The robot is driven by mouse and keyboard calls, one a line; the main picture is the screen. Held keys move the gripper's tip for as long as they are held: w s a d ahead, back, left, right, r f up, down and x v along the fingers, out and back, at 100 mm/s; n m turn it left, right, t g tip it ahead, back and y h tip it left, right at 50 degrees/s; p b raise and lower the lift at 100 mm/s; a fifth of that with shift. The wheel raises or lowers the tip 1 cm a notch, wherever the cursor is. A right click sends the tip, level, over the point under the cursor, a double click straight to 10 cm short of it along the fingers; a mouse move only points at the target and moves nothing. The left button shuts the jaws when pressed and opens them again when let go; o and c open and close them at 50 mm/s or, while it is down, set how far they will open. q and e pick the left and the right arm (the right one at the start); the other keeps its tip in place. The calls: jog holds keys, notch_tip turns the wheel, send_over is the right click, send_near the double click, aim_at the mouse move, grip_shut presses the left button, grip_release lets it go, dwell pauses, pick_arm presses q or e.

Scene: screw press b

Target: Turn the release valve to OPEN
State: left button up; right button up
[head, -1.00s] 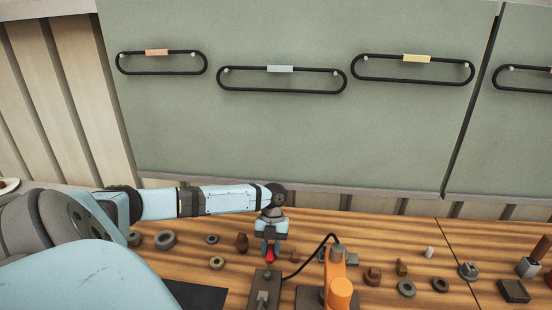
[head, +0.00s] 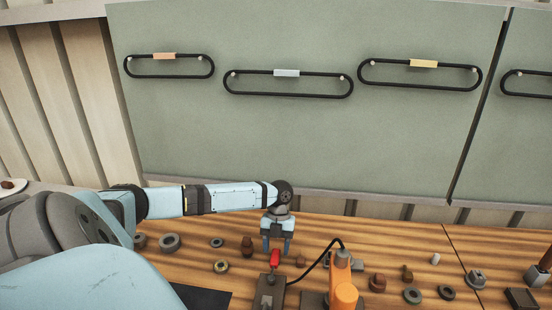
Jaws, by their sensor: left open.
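The release valve's red lever (head: 275,258) stands on a dark grey block (head: 269,292) at the bottom middle of the head view. A black hose runs from the block to an orange press (head: 343,285) on its right. My left gripper (head: 277,252) points down just behind the red lever, with its two fingers apart. The lever's top overlaps the fingers in the picture, and I see no grip on it. Any OPEN marking is too small to read. My right gripper is out of view.
Loose nuts, rings and bolts lie on the wooden bench, such as a ring (head: 169,242) at left and another (head: 412,296) at right. A dark mat (head: 202,296) lies left of the block. A green panel (head: 300,140) with belts stands behind.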

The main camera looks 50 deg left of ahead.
pick_arm(q)
jog(key=b+v, duration=0.1)
jog(key=v, duration=1.1)
jog(key=shift+d, duration=0.15)
